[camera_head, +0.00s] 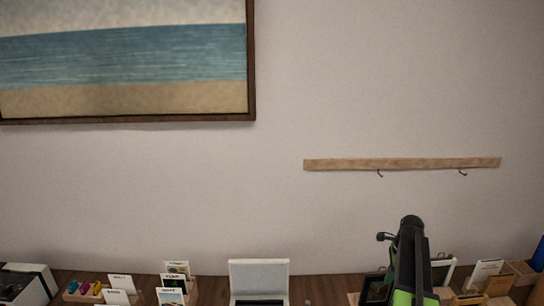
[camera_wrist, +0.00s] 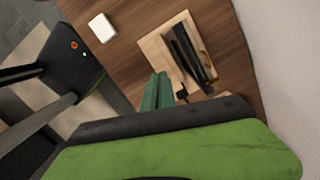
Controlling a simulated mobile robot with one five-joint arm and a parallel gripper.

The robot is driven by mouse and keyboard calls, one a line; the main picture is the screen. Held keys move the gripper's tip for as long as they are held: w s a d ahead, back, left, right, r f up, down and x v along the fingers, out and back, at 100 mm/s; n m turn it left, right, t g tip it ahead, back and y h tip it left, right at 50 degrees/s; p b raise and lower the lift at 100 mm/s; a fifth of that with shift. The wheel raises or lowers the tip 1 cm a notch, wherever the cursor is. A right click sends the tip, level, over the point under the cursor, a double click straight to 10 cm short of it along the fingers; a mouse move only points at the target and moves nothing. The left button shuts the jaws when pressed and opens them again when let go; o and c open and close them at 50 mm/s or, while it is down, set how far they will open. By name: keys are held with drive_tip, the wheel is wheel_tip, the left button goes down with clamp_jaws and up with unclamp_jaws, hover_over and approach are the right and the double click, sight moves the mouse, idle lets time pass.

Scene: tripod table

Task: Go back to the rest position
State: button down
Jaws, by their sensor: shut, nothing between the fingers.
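My gripper (camera_wrist: 158,88) shows in the wrist view as two narrow green fingers side by side. It is shut and empty. A large green and black part of my arm fills the bottom of that view. The fingers show just left of a light wooden tray (camera_wrist: 150,46) that holds dark, slim items (camera_wrist: 190,58). I cannot tell how high the fingers are above the table. In the head view, a black and green upright shape (camera_head: 410,262) at the lower right looks like my arm; the fingers cannot be made out there.
A brown wooden table (camera_head: 325,287) runs along the wall. A white box-like thing (camera_head: 258,270), card holders (camera_head: 172,290) and wooden organisers (camera_head: 490,285) stand on it. A hook rail (camera_head: 400,163) and a framed picture (camera_head: 125,75) hang above. A white block (camera_wrist: 102,27) lies near the table edge.

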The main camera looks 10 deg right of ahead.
drive_tip(key=s+a+f+n+b, duration=0.1)
drive_tip(key=a+f+n, duration=0.1)
drive_tip(key=a+n, duration=0.6)
drive_tip(key=s+a+f+n+b, duration=0.2)
drive_tip(key=a+n, duration=0.6)
drive_tip(key=a, duration=1.3)
drive_tip(key=s+a+f+n+g+h+b, duration=0.1)
drive_tip(key=s+a+n+b, duration=0.1)
drive_tip(key=a+n, duration=0.6)
drive_tip(key=a, duration=0.6)
drive_tip(key=shift+s+a+f, duration=0.25)
drive_tip(key=shift+f, duration=0.15)
